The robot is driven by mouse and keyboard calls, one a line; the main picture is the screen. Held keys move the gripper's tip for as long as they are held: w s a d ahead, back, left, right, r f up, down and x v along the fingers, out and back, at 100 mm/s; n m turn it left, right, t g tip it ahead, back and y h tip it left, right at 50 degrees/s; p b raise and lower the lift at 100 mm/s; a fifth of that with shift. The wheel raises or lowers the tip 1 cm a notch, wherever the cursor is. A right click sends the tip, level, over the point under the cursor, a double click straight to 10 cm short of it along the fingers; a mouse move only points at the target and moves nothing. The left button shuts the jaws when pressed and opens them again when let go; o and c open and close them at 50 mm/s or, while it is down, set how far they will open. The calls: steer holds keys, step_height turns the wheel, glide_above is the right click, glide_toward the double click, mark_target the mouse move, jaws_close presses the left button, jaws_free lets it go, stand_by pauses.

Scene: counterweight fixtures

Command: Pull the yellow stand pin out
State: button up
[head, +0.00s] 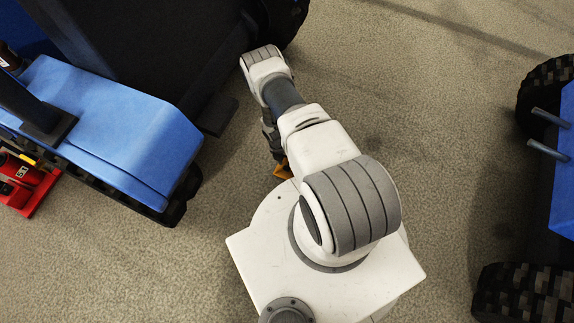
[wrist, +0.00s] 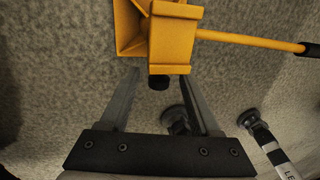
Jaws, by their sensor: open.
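The yellow stand (wrist: 175,40) fills the top of the wrist view, with a square block and a thin yellow handle running right to a black tip. A short dark stub (wrist: 158,83) sticks out below the block; I cannot tell for sure whether it is the pin. My gripper (wrist: 160,84) is open, with one finger on each side of the stub and apart from it. In the head view only a small yellow corner of the stand (head: 284,169) shows beside my arm, which hides the rest.
A dark round knob (wrist: 175,119) lies behind the right finger. A white labelled bar with a dark round end (wrist: 248,117) is at the right. Blue tracked machines stand at left (head: 120,125) and right (head: 563,190). A red jack (head: 25,180) is far left. Carpet between is clear.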

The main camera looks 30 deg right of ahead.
steer(key=shift+s+f, duration=0.1)
steer(key=shift+f, duration=0.45)
jaws_close()
steer(key=shift+d, duration=0.1)
stand_by(1.0)
